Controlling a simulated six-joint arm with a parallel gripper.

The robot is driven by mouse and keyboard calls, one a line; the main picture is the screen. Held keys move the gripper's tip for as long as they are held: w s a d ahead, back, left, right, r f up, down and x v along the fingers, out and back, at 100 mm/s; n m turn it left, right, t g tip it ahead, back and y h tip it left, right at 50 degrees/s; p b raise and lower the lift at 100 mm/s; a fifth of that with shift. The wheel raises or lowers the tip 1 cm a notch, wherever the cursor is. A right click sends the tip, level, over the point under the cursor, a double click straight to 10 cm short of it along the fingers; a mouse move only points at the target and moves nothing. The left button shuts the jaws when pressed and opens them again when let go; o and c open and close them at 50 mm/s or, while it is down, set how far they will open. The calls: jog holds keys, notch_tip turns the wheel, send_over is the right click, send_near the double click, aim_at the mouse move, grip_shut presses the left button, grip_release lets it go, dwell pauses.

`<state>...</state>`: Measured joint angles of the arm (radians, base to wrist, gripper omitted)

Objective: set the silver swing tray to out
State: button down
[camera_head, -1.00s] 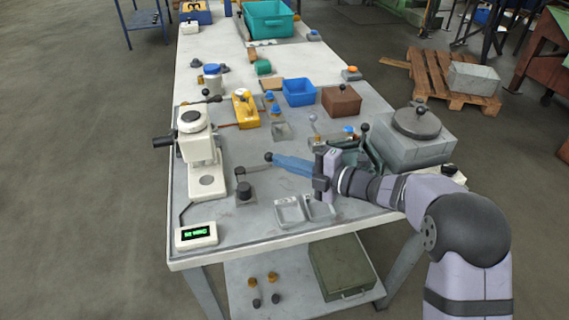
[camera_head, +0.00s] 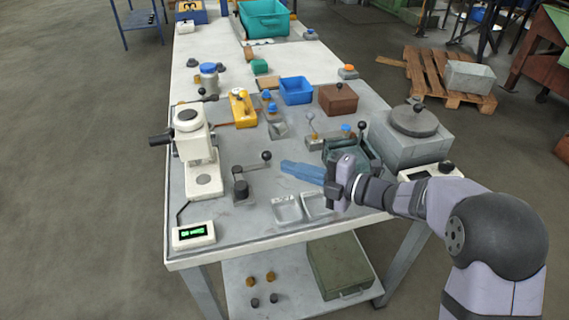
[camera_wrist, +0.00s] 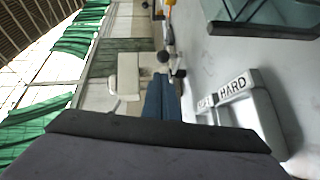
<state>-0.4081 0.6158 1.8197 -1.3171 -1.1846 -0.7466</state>
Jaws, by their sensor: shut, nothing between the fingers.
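I cannot tell for sure which part is the silver swing tray. A dark post (camera_head: 241,189) with a grey arm and a black knob (camera_head: 266,156) stands at the front of the bench. A small silver tray (camera_head: 279,130) lies farther back, beside blue-capped parts. My gripper (camera_head: 284,167) has blue fingers, shut and empty, pointing left just right of the black knob, with a small apparent gap. In the wrist view the fingers (camera_wrist: 161,98) point towards dark knobs (camera_wrist: 163,57).
Two pale trays (camera_head: 287,210) lie below my gripper; the wrist view shows one labelled HARD (camera_wrist: 262,112). A white press (camera_head: 200,160) stands left, a green-lit display (camera_head: 194,234) front left. A grey block with a round lid (camera_head: 405,145) and a dark green fixture (camera_head: 352,150) stand right.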

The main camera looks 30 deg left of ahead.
jog(key=d, duration=0.3)
jog(key=w+d+b, duration=0.1)
jog(key=d, duration=0.1)
jog(key=w+d+r, duration=0.1)
jog(key=d, duration=0.2)
jog(key=shift+d, duration=0.3)
